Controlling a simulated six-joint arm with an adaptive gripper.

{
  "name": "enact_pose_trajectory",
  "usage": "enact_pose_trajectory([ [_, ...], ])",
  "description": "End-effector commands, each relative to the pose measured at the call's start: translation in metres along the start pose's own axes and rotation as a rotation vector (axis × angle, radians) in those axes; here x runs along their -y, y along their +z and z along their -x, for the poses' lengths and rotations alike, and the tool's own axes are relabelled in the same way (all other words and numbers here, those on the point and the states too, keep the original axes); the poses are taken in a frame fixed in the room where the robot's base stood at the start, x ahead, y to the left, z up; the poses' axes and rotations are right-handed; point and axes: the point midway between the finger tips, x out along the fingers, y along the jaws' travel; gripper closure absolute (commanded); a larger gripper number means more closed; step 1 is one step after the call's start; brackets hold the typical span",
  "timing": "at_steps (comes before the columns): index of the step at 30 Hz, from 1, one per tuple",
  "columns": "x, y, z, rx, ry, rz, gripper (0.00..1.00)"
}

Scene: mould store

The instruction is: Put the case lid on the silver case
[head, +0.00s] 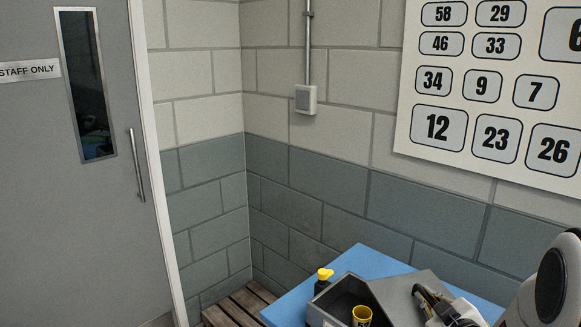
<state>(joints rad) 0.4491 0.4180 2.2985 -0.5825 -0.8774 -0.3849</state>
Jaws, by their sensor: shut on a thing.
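A flat grey panel, which looks like the case lid (400,290), is at the bottom of the head view. My gripper (428,297) is at the lid and shut on it; the fingertips are small and partly hard to make out. An open-topped grey box, which looks like the silver case (322,306), stands left of the lid with a dark inside. The lid lies slanted in the picture and overlaps the box's right side. Whether it touches the box I cannot tell. The box's front is cut off by the frame.
The blue tabletop (362,260) is bare behind the box. A dark bottle with a yellow cap (324,274) stands behind the box's left corner. A yellow cup (362,314) is at the box; inside or in front, I cannot tell. A wooden pallet (240,307) lies left.

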Motion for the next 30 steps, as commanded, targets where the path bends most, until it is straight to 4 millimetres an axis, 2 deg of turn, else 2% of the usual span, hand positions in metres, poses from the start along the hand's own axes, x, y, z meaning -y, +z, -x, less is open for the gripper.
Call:
enact_pose_trajectory([
  [1, 0.007, -0.009, -0.003, -0.004, -0.002, 0.002, 1.0],
  [9, 0.038, -0.04, -0.01, 0.0, 0.004, -0.001, 1.0],
  [21, 0.089, -0.082, -0.012, 0.003, 0.008, -0.004, 1.0],
  [30, 0.115, -0.1, -0.009, 0.005, 0.009, -0.004, 1.0],
])
